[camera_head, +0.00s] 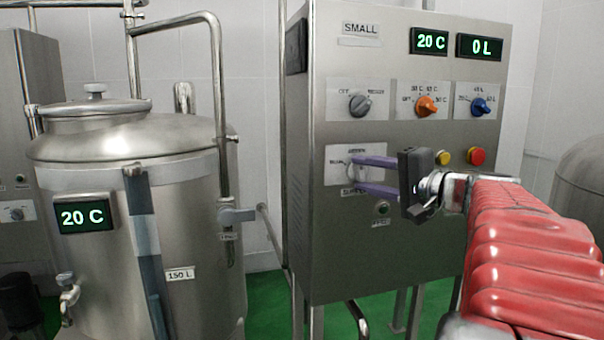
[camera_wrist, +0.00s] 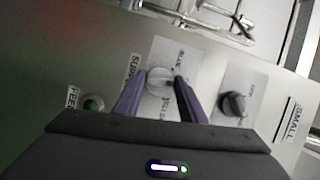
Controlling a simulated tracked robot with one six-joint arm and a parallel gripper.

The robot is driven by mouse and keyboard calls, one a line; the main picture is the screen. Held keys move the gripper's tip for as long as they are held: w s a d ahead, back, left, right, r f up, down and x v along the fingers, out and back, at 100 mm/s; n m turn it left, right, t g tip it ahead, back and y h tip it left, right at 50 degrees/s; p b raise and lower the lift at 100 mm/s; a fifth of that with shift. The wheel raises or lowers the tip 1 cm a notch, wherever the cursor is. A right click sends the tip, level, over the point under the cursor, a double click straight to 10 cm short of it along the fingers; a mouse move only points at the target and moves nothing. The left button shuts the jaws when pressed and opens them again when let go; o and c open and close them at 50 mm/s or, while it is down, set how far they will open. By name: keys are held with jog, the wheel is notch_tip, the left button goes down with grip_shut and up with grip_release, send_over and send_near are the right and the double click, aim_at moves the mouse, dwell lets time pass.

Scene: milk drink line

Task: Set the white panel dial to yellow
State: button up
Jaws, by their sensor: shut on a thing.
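The white dial (camera_head: 351,169) sits on a pale label plate low on the front of the steel control cabinet. My gripper (camera_head: 354,174) has its two purple fingers closed on the dial, one above and one below it in the head view. The wrist view shows the white dial (camera_wrist: 158,80) between the fingertips (camera_wrist: 160,83) of my gripper. The printed words BLUE and YELLOW show near the dial there, YELLOW partly hidden by a finger. A small dark mark is at the dial's edge on the BLUE side; I cannot surely read the dial's setting.
A grey dial (camera_head: 360,104), an orange dial (camera_head: 426,106) and a blue dial (camera_head: 480,106) are above. A yellow button (camera_head: 444,157) and red button (camera_head: 476,156) are close to my wrist. A green button (camera_head: 382,208) is below. A steel tank (camera_head: 195,200) stands left.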

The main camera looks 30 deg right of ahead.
jog(key=m, duration=0.2)
jog(key=m+t, duration=0.1)
jog(key=shift+d+f+m, duration=0.15)
jog(key=shift+f+m, duration=0.1)
jog(key=shift+m, duration=0.05)
jog(key=m, duration=0.2)
jog(key=m+t, duration=0.1)
jog(key=shift+f+m+t, duration=0.15)
jog(key=shift+m+t, duration=0.15)
jog(key=shift+m, duration=0.1)
jog(key=m+h, duration=0.1)
jog(key=m, duration=0.1)
jog(key=m+t+h, duration=0.1)
jog(key=m, duration=0.1)
jog(key=m+h, duration=0.1)
jog(key=m, duration=0.2)
jog(key=shift+w+a+f+t, duration=0.1)
jog(key=shift+a+f+t, duration=0.1)
jog(key=shift+f+t, duration=0.1)
jog(key=shift+r+m+h, duration=0.1)
jog(key=shift+m+h, duration=0.2)
jog(key=shift+m, duration=0.3)
jog(key=shift+c, duration=0.4)
jog(key=shift+a+r, duration=0.1)
jog(key=shift+r, duration=0.05)
jog(key=o, duration=0.9)
jog(key=shift+o, duration=0.5)
